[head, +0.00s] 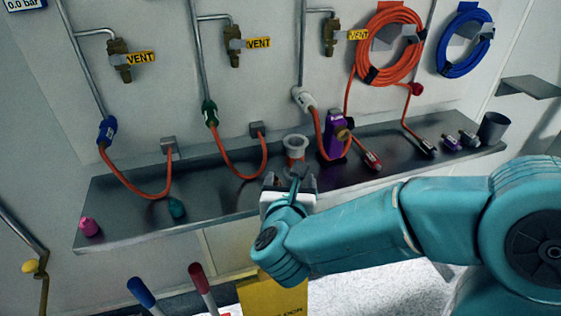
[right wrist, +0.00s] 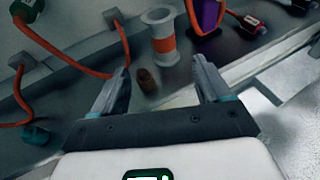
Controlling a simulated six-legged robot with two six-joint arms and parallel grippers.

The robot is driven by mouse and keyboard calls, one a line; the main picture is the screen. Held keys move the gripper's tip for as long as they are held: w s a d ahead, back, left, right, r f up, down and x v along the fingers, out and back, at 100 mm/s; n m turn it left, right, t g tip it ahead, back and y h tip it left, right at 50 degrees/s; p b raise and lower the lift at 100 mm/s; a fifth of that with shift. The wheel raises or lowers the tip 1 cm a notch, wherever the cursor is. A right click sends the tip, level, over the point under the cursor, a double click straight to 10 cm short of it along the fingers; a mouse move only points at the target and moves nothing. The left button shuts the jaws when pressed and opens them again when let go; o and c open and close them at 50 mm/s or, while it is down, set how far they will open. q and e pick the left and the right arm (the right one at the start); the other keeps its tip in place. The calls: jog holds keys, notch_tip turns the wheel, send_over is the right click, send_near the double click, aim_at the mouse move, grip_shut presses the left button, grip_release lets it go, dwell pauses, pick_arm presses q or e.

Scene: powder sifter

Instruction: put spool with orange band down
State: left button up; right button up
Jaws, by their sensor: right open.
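The spool with the orange band (head: 296,145) stands upright on the grey metal shelf (head: 240,188), near its middle. In the right wrist view the spool (right wrist: 162,32) is pale, with wide flanges and an orange band round its middle. My right gripper (head: 289,183) is open at the shelf's front edge. In the wrist view the gripper (right wrist: 162,80) has the spool just beyond its fingertips, in line with the gap, and no finger visibly touches it. My left gripper is not in view.
A small brown cylinder (right wrist: 147,80) lies near the left fingertip. A purple block (head: 334,135) stands right of the spool. Orange hoses (head: 243,172) loop over the shelf. A pink cap (head: 89,227), a teal cap (head: 176,208) and a dark cup (head: 492,129) stand along it.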

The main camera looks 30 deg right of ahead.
aim_at(295, 157)
jog(key=x, duration=0.3)
jog(key=p+x, duration=0.1)
jog(key=x, duration=0.6)
jog(key=shift+s+d, duration=0.15)
jog(key=shift+d, duration=0.35)
jog(key=shift+w+d+f, duration=0.15)
jog(key=shift+w, duration=0.3)
jog(key=p+x, duration=0.2)
jog(key=x, duration=0.3)
jog(key=c, duration=1)
jog(key=shift+c, duration=1)
